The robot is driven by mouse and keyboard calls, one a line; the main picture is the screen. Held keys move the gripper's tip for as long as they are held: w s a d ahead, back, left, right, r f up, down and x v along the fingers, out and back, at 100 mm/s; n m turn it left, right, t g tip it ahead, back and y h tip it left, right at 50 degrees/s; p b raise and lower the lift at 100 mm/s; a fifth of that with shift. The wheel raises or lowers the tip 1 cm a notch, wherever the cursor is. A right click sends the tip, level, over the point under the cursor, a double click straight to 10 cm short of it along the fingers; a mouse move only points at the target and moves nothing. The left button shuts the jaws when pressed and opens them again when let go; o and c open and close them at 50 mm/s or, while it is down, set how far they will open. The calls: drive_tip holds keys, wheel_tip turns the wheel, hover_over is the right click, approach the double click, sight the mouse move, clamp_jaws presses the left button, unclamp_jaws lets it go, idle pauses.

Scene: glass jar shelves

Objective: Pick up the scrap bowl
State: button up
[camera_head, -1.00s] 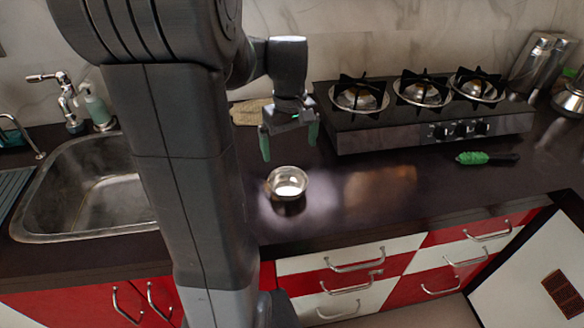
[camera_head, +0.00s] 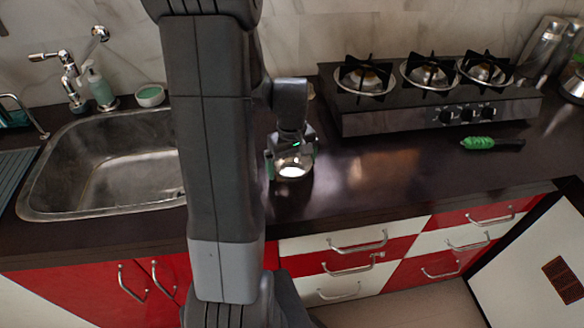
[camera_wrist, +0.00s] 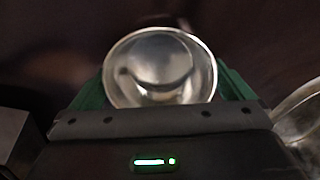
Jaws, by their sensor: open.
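The scrap bowl, a small shiny metal bowl (camera_head: 293,169), stands on the dark counter between the sink and the stove. In the wrist view the bowl (camera_wrist: 160,62) shows from above, its round rim between the two green fingers. My gripper (camera_head: 291,164) is low over the bowl with its fingers apart, one on each side of it. In the wrist view the fingers of my gripper (camera_wrist: 163,88) are partly hidden behind the bowl's rim. I cannot tell whether they touch its wall.
The sink (camera_head: 105,165) is to the left, with a soap bottle (camera_head: 101,90) and a small pale bowl (camera_head: 150,96) behind it. The stove (camera_head: 430,95) is at the back right. A green brush (camera_head: 480,143) lies before it.

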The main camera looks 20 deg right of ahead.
sight(292, 172)
drive_tip(key=shift+f, duration=0.25)
drive_tip(key=c, duration=0.8)
drive_tip(key=shift+c, duration=0.2)
drive_tip(key=shift+r, duration=0.15)
wheel_tip(292, 172, up, 10)
